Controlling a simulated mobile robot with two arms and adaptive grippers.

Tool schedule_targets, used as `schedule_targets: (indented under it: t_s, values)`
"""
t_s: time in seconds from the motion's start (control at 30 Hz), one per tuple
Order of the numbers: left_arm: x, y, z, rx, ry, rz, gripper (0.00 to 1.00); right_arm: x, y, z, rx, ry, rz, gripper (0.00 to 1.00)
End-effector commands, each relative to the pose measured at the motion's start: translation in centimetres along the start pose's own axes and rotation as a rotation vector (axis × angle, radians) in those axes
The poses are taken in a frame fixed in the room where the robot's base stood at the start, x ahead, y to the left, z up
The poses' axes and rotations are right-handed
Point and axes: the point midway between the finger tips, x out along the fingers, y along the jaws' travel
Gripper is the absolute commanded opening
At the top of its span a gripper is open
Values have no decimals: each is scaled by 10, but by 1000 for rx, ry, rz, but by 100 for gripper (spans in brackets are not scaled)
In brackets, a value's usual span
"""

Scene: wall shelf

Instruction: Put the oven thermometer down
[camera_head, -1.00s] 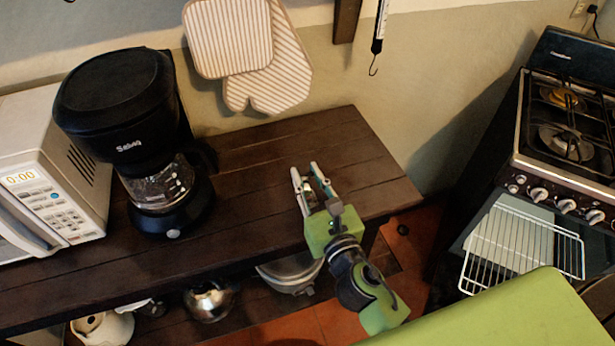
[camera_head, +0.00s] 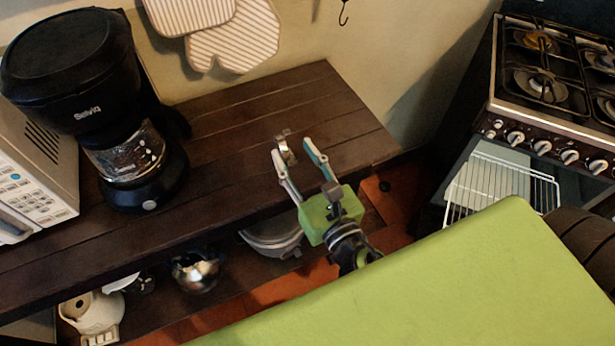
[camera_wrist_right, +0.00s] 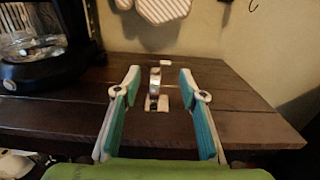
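The oven thermometer (camera_head: 285,148), a small shiny metal piece, stands on the dark wooden shelf top (camera_head: 235,130) near its right end. It also shows in the right wrist view (camera_wrist_right: 154,88), upright on the wood with a pale base. My right gripper (camera_head: 293,151) is open, its two fingers spread with a gap between them. In the right wrist view the fingers (camera_wrist_right: 160,78) lie either side of the thermometer, apart from it. My left gripper is not in view.
A black coffee maker (camera_head: 140,165) and a microwave (camera_head: 40,170) stand to the left on the shelf top. Pots (camera_head: 197,272) sit on the lower level. Oven mitts (camera_head: 235,42) hang on the wall. A stove (camera_head: 550,110) stands at the right. The wood around the thermometer is clear.

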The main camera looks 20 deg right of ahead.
Motion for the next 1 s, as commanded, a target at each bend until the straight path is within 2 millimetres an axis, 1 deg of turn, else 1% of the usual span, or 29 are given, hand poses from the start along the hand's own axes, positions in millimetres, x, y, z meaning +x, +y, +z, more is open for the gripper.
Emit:
schedule_targets:
  t_s: [0.03, 0.2, 0.4, 0.53, 1.0]
  values:
    - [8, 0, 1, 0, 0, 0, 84, -10, 0, -6, 2, 3, 0, 38]
    - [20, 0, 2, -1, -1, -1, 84, -35, 0, -5, 2, 2, 0, 38]
    - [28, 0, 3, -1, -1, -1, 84, -51, 0, -2, 2, 0, 0, 38]
    - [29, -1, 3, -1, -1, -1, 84, -55, 0, 0, 2, 0, -1, 38]
    - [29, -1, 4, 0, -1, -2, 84, -55, 0, 0, 1, -1, 0, 38]
